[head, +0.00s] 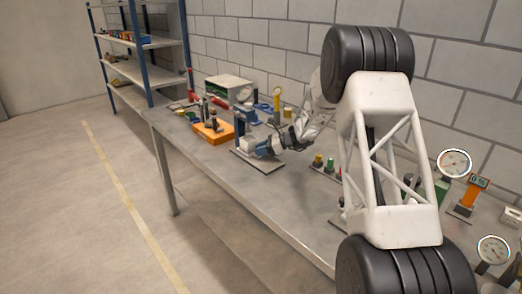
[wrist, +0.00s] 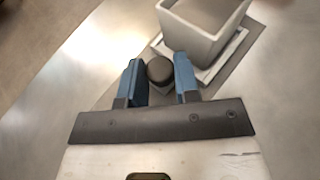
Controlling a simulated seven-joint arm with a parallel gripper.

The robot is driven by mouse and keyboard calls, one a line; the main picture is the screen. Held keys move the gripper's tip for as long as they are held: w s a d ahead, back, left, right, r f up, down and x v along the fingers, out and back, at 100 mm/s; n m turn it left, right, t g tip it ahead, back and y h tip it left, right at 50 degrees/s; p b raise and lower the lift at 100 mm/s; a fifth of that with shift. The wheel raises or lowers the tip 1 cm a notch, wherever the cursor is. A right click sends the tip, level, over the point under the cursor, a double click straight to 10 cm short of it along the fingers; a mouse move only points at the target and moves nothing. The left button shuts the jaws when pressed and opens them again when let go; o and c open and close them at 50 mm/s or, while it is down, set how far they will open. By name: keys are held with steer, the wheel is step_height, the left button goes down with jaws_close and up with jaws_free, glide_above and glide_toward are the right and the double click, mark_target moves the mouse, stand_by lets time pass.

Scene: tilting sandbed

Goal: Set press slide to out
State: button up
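The press stands on a dark flat base plate (head: 236,153) on the bench, with a pale block (head: 249,143) low on it. In the wrist view the pale block (wrist: 205,28) sits on a light plate at the upper right. A dark round knob (wrist: 160,70) shows just in front of the block. My gripper (wrist: 160,76) has its two blue fingers on either side of the knob, spread apart. Whether either finger touches the knob is hard to tell. In the head view my gripper (head: 264,149) is at the block's right side, and the knob is hidden.
An orange tray (head: 213,132) with dark items lies left of the press. A green-and-white box (head: 228,88) stands behind. Gauges (head: 455,163) stand at the near right end. Bare bench lies in front of the press.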

jaws_close()
steer(key=shift+s+d, duration=0.1)
steer(key=s+d, duration=0.8)
steer(key=shift+f, duration=0.1)
steer(key=shift+o, duration=2.4)
jaws_free()
